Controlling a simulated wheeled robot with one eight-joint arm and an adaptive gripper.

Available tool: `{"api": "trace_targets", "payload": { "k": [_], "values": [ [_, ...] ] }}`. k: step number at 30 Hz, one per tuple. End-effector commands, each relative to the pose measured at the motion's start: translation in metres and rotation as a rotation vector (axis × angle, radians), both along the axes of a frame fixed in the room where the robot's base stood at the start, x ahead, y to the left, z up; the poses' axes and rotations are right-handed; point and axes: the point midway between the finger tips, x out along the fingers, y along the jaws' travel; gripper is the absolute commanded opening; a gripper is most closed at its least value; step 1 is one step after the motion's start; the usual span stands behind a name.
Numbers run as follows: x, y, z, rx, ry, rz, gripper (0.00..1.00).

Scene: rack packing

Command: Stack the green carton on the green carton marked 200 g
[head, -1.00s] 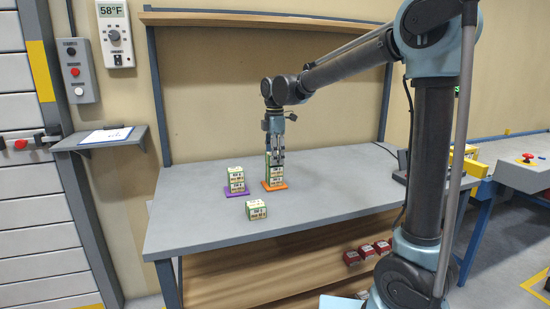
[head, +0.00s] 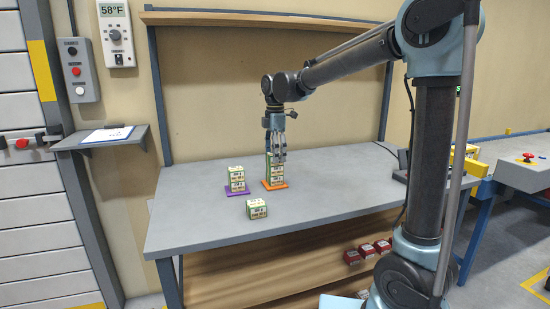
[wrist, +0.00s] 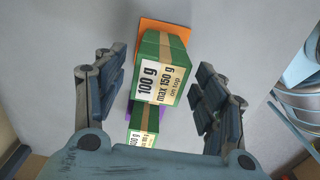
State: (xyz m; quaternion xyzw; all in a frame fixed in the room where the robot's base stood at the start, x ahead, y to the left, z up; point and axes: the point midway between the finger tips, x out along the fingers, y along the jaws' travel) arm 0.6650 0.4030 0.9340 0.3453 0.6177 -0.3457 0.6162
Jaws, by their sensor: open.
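A stack of green cartons (head: 274,172) stands on an orange mat (head: 275,186). Its top carton (wrist: 158,68) reads "100 g, max 150 g on top" in the wrist view. My gripper (head: 277,155) is pointing down at the top of this stack, its fingers open (wrist: 162,72) on either side of that carton with gaps. A second green stack (head: 236,179) stands on a purple mat (head: 237,191), left of the first. A single green carton (head: 257,209) sits on the bench in front. A 200 g mark is not readable in these views.
Several dark red boxes (head: 367,250) lie on the lower shelf. A small side shelf (head: 103,140) holds a paper.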

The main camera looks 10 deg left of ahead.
Motion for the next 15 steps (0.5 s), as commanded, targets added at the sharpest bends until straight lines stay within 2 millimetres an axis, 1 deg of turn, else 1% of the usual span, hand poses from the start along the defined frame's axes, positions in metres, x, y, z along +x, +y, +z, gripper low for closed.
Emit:
{"api": "trace_targets", "payload": {
  "k": [9,15],
  "values": [
    [0.0,0.0,0.058,0.0,0.0,0.0,0.65],
    [0.0,0.0,0.09,0.0,0.0,0.0,0.65]
  ]
}}
